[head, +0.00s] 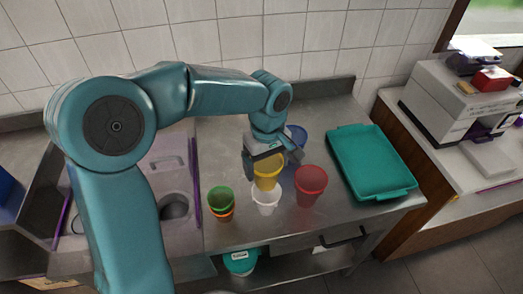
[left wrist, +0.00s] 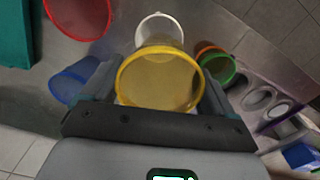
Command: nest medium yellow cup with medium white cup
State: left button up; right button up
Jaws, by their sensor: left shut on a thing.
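A yellow cup (head: 267,172) is held by my left gripper (head: 270,155) above the steel counter, close behind the white cup. In the left wrist view the yellow cup (left wrist: 160,80) fills the space between the two fingers (left wrist: 160,95), its open rim facing the camera. The white cup (head: 266,200) stands at the front of the counter and shows just beyond the yellow cup in the left wrist view (left wrist: 158,27). The two overlap in both views; I cannot tell whether they touch. My right gripper is not in view.
A red cup (head: 311,185) stands right of the white cup, and a blue cup (head: 297,135) behind. A green cup (head: 220,197) sits in an orange one (head: 222,214) at left. A teal tray (head: 371,162) lies right; a sink (head: 172,207) lies left.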

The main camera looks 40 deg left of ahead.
pick_arm(q)
jog(key=shift+s+r, duration=0.15)
jog(key=shift+r, duration=0.15)
jog(key=shift+w+d+f+b, duration=0.3)
jog(key=shift+f+b, duration=0.15)
jog(key=shift+f, duration=0.15)
jog(key=shift+a+f, duration=0.15)
jog(key=shift+f, duration=0.2)
jog(key=shift+s+a+f+b, duration=0.2)
jog(key=shift+s+f+b, duration=0.1)
jog(key=shift+f+b, duration=0.45)
jog(key=shift+w+d+f+b, duration=0.15)
jog(key=shift+f+b, duration=0.3)
jog(key=shift+f, duration=0.1)
jog(key=shift+w+d+f+b, duration=0.1)
jog(key=shift+w+f+b, duration=0.05)
jog(key=shift+f+b, duration=0.35)
jog(key=shift+s+a+f+b, duration=0.1)
jog(key=shift+f+b, duration=0.3)
jog(key=shift+f, duration=0.15)
jog(key=shift+s+a+f+b, duration=0.1)
jog(key=shift+f+b, duration=0.3)
jog(key=shift+f, duration=0.15)
jog(key=shift+w+d+f+b, duration=0.15)
jog(key=shift+f+b, duration=0.65)
jog(key=shift+f, duration=0.25)
